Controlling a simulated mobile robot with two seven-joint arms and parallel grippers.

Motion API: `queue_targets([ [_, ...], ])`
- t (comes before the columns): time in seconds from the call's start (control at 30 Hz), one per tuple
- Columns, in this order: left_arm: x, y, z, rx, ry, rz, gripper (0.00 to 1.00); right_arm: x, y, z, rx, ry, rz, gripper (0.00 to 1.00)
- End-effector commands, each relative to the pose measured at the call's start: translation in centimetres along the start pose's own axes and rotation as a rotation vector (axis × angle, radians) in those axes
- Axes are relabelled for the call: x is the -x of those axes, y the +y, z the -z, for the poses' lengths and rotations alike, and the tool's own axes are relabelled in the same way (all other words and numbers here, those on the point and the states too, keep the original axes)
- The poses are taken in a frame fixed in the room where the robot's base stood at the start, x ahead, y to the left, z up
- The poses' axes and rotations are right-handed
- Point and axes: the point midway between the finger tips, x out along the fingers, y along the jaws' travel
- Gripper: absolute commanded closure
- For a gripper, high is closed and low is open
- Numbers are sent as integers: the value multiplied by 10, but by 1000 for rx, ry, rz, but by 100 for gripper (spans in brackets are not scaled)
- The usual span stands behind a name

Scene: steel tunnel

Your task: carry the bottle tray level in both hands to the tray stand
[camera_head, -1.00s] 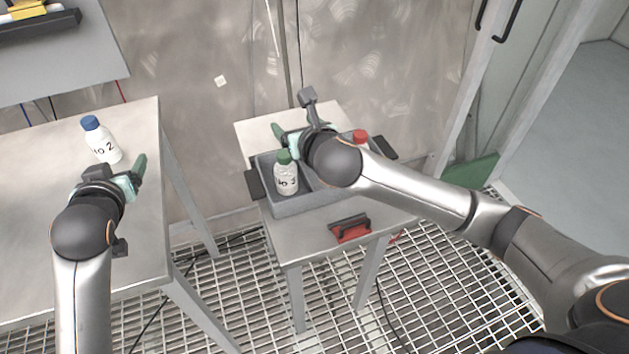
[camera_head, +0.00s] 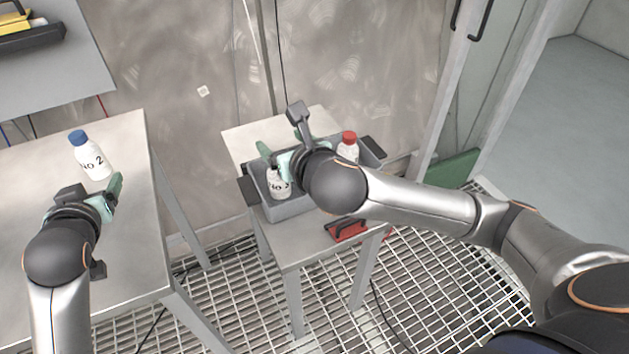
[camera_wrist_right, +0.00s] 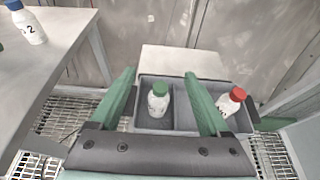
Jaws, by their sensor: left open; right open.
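The grey bottle tray (camera_head: 290,211) sits on a small steel table, with dark handles at its left (camera_head: 249,190) and right (camera_head: 373,147) ends. A white bottle (camera_head: 279,184) stands in its left compartment; its green cap shows in the right wrist view (camera_wrist_right: 160,89). A red-capped bottle (camera_head: 348,147) stands in the right compartment. My right gripper (camera_head: 284,152) is open above the tray, its fingers either side of the green-capped bottle in the wrist view, apparently holding nothing. My left gripper (camera_head: 109,194) is open over the left table, near a blue-capped bottle (camera_head: 91,158). I cannot tell which surface is the tray stand.
The small table (camera_head: 300,250) has a red piece with a dark handle (camera_head: 346,229) at its front. The larger steel table (camera_head: 130,250) stands at left. A metal wall (camera_head: 190,60) is close behind. Grating floor (camera_head: 235,290) lies between the tables.

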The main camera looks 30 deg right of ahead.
Motion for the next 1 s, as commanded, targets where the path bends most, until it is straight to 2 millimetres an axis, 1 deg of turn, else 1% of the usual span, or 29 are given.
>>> queue_targets([
  [0.03,0,0,0,0,0,0,20,10,0,0,1,-1,-2,20],
  [0.1,0,0,0,0,0,0,20,22,0,0,0,-1,-2,20],
  [0.2,0,0,0,0,0,0,20,37,-1,0,0,0,-1,20],
  [0.33,0,0,0,0,0,0,20,49,-1,0,0,0,-1,20],
  [0.5,0,0,0,0,0,0,20,55,-2,0,0,1,1,20],
  [1.0,0,0,0,0,0,0,20,55,-2,0,0,1,1,20],
])
